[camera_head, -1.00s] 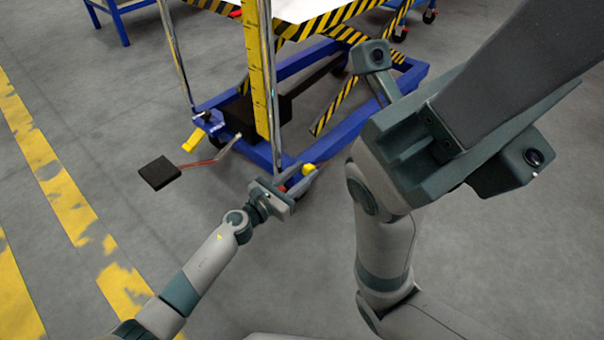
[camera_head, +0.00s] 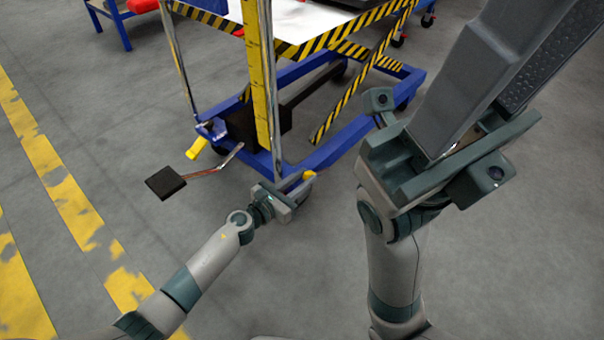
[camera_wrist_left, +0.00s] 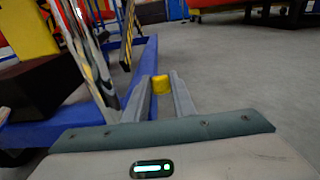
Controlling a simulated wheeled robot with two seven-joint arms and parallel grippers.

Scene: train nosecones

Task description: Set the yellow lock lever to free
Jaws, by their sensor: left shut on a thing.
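The yellow lock lever (camera_head: 309,176) sits low at the near corner of the blue lift trolley, beside a caster. My left gripper (camera_head: 297,188) is at that corner, shut on the lever. In the left wrist view, the lever's yellow end (camera_wrist_left: 161,84) shows between the two grey fingers (camera_wrist_left: 160,100); the rest of it is hidden. My right gripper (camera_head: 535,45) is raised close to the head camera, its long grey fingers apart and one ribbed pad showing. I see nothing held between them.
The blue trolley frame (camera_head: 330,153) carries a striped lift table (camera_head: 300,22). A black foot pedal (camera_head: 166,182) and another yellow lever (camera_head: 195,143) stick out on its left. A yellow scale post (camera_head: 262,80) rises near the corner. Grey floor around is clear.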

